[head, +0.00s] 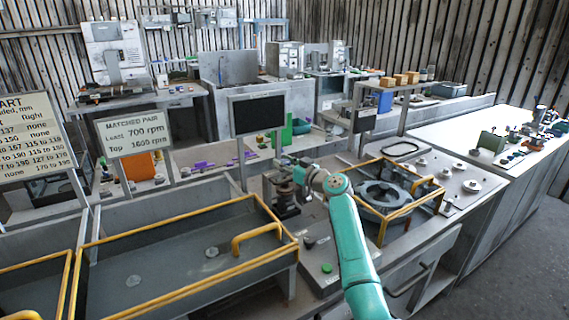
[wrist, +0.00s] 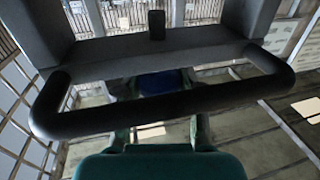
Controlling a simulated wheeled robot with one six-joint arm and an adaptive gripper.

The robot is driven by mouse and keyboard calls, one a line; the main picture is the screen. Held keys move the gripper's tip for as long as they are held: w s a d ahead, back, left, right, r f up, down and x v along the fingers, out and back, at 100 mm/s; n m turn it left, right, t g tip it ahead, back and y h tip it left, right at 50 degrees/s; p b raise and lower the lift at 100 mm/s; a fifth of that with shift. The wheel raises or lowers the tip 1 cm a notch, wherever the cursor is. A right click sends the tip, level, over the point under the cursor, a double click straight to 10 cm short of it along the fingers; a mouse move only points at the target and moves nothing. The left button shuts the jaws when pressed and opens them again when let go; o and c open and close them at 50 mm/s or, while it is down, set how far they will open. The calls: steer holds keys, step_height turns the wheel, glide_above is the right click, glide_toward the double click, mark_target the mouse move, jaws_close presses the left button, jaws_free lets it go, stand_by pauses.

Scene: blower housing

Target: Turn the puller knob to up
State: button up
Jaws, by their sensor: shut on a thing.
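My gripper (head: 287,182) is at the dark upright puller fixture (head: 287,211), just right of the yellow-railed tray in the head view. It is shut on the puller knob at the top of this fixture. The knob is mostly hidden by the gripper, so its turned position cannot be read. In the wrist view a thick black bar (wrist: 160,110) with rounded ends crosses the picture, below a grey crosspiece (wrist: 100,48) with a short black stub (wrist: 157,25). I cannot tell how these parts join the knob.
A control panel (head: 340,258) with a dark knob and a green button (head: 327,268) stands in front of the fixture. The yellow-railed tray (head: 130,231) is left. A round grey housing (head: 384,195) in a yellow frame is right. A dark screen (head: 257,113) stands behind.

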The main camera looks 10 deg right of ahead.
steer(key=shift+n+g+y, duration=1.4)
steer(key=shift+y, duration=0.5)
steer(key=shift+a+n+g+y, duration=0.1)
steer(key=shift+n+g+y, duration=1.05)
steer(key=shift+g, duration=0.25)
steer(key=o, duration=1.2)
steer(key=shift+c, duration=0.2)
steer(key=shift+v, duration=3.75)
